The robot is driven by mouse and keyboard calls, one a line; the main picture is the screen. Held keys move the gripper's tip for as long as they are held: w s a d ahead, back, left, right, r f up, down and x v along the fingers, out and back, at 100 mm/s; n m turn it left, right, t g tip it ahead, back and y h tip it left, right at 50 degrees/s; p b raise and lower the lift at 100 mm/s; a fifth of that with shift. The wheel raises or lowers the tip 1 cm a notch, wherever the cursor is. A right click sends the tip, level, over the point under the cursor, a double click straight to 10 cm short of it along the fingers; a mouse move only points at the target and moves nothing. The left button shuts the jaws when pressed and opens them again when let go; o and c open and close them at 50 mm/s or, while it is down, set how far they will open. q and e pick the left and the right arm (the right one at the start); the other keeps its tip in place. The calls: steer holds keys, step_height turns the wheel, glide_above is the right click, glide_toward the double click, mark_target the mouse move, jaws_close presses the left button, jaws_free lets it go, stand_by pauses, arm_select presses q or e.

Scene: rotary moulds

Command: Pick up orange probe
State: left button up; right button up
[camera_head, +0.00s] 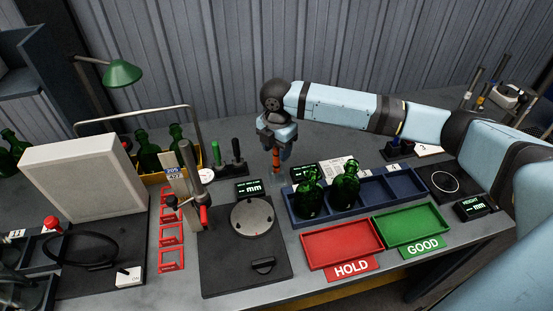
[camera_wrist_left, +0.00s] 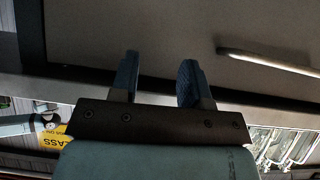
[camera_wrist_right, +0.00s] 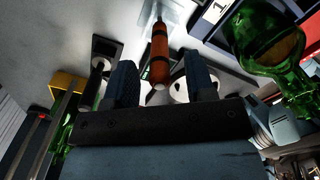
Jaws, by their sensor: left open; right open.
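The orange probe (camera_head: 276,160) stands upright on the bench, left of the blue tray, in the head view. It is an orange cylinder with dark bands. My right gripper (camera_head: 276,145) is above it, fingers pointing down, and hides its upper end. In the right wrist view the orange probe (camera_wrist_right: 159,55) shows between and beyond the fingertips of my open right gripper (camera_wrist_right: 160,75), with no contact that I can make out. My left gripper (camera_wrist_left: 158,75) is open and empty in the left wrist view, away from the bench top; it does not show in the head view.
Green bottles (camera_head: 308,195) stand in the blue tray (camera_head: 375,193) right of the probe. Green and black handled tools (camera_head: 236,150) stand to its left. A round plate (camera_head: 252,217), a red HOLD tray (camera_head: 342,243) and a green GOOD tray (camera_head: 411,225) lie nearer the front.

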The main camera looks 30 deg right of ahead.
step_height(320, 180, down, 2)
steer(key=shift+f, duration=0.15)
arm_select(q)
steer(key=shift+r, duration=0.3)
arm_select(e)
jaws_close()
arm_select(q)
steer(key=shift+f, duration=0.2)
